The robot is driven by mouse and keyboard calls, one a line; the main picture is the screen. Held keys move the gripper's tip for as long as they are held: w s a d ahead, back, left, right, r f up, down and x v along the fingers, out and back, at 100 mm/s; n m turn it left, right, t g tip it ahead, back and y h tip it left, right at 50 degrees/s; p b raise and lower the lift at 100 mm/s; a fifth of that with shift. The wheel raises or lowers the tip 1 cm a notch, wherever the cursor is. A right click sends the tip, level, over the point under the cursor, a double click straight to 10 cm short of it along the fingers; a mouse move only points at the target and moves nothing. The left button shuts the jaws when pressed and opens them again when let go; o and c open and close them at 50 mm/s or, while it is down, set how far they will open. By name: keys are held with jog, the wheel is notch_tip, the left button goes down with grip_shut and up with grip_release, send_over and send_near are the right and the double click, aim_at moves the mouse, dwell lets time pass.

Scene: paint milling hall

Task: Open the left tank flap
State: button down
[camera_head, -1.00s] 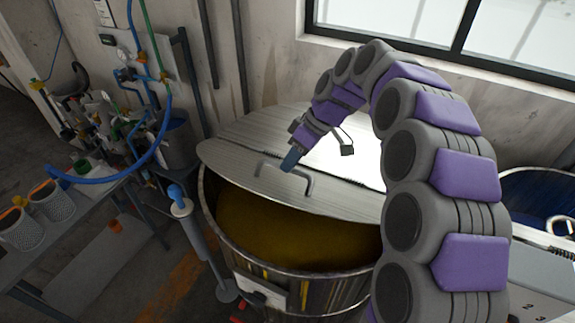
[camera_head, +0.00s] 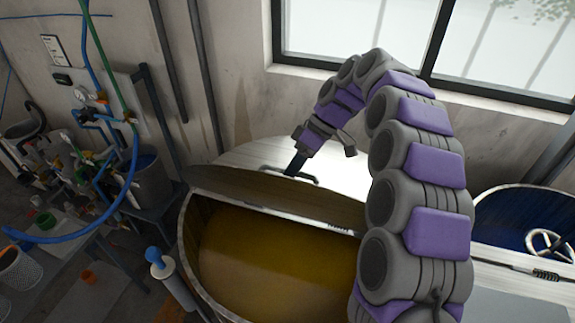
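The left tank (camera_head: 190,250) is a round metal vessel holding yellow-brown paint (camera_head: 275,255). Its left flap (camera_head: 250,196) is raised at the front edge and tilted up, so a brown-looking strip of its underside faces me. The tank mouth below it is widely uncovered. The flap's bar handle (camera_head: 311,180) shows just behind the raised edge. My gripper (camera_head: 293,169) reaches down from above, with its dark fingertips at the handle. The fingers look close together, but the frames do not show clearly whether they are closed around the bar.
A blue-lined tank (camera_head: 530,222) with a valve wheel (camera_head: 550,245) stands at right. A blue-topped cylinder (camera_head: 165,270) stands close by the left tank. Hoses and a cluttered bench (camera_head: 70,260) are at left. A window (camera_head: 350,40) is behind.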

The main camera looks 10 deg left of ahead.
jog(key=w+p, duration=0.2)
jog(key=p, duration=0.2)
jog(key=w+g+p, duration=0.1)
jog(key=p, duration=0.3)
jog(key=w+d+f+g+p, duration=0.1)
jog(key=w+p, duration=0.1)
jog(key=p, duration=0.2)
jog(key=shift+w+m, duration=0.35)
jog(key=shift+m, duration=0.05)
jog(key=shift+f+p, duration=0.1)
jog(key=shift+p, duration=0.25)
jog(key=c, duration=1.3)
grip_release()
jog(key=shift+w, duration=0.1)
jog(key=shift+c, duration=0.2)
jog(key=shift+o, duration=1.2)
jog(key=shift+w, duration=0.4)
jog(key=shift+a+r, duration=0.1)
jog(key=shift+r, duration=0.15)
